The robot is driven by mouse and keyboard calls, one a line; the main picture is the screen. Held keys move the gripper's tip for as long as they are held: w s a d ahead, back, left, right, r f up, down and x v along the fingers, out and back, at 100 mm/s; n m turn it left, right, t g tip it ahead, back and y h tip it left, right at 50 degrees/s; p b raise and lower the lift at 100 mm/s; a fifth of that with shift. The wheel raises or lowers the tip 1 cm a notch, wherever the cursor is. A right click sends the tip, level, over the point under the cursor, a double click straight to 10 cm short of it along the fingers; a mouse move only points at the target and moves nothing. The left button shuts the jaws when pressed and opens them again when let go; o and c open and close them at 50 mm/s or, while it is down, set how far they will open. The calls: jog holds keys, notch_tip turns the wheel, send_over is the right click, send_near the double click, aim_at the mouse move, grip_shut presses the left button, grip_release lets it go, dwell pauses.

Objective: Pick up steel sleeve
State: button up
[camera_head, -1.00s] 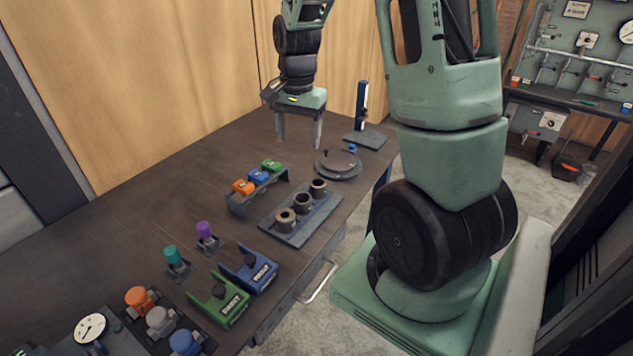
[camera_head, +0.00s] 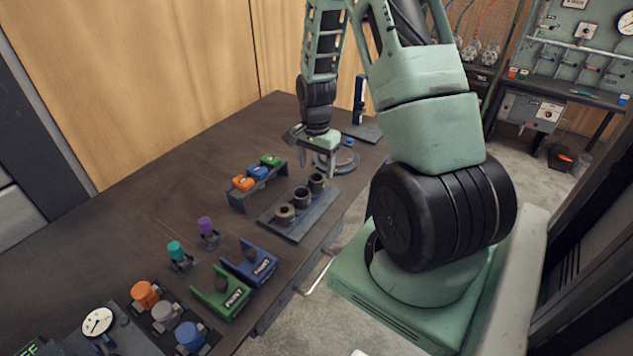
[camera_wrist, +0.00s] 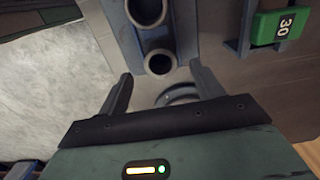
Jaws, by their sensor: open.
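Three metal sleeves stand upright in a row on a dark rack (camera_head: 277,226) near the table's front edge. They are the near sleeve (camera_head: 284,214), the middle sleeve (camera_head: 301,199) and the far sleeve (camera_head: 318,184). I cannot tell from looks which is the steel one. My gripper (camera_head: 318,169) is open and empty, pointing down just above the far sleeve. In the wrist view, one sleeve (camera_wrist: 148,63) shows its open bore between and just beyond my fingertips (camera_wrist: 161,72). Another sleeve (camera_wrist: 146,10) is cut by the top edge.
A stand with orange, blue and green blocks (camera_head: 257,173) is left of the rack. A round flange (camera_head: 347,161) lies behind my gripper, partly hidden. A blue fork block (camera_head: 250,265) and a green one (camera_head: 222,294) stand nearer.

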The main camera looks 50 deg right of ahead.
jog(key=shift+d+f+p, duration=0.15)
jog(key=shift+f+p, duration=0.65)
jog(key=shift+f, duration=1.8)
jog(key=c, duration=1.3)
notch_tip(320, 180, up, 10)
jog(key=b, duration=0.2)
notch_tip(320, 180, up, 6)
jog(key=p, duration=0.5)
send_over(316, 178)
jog(key=s+a, duration=0.1)
jog(key=shift+a+f, duration=0.1)
jog(key=shift+f, duration=0.15)
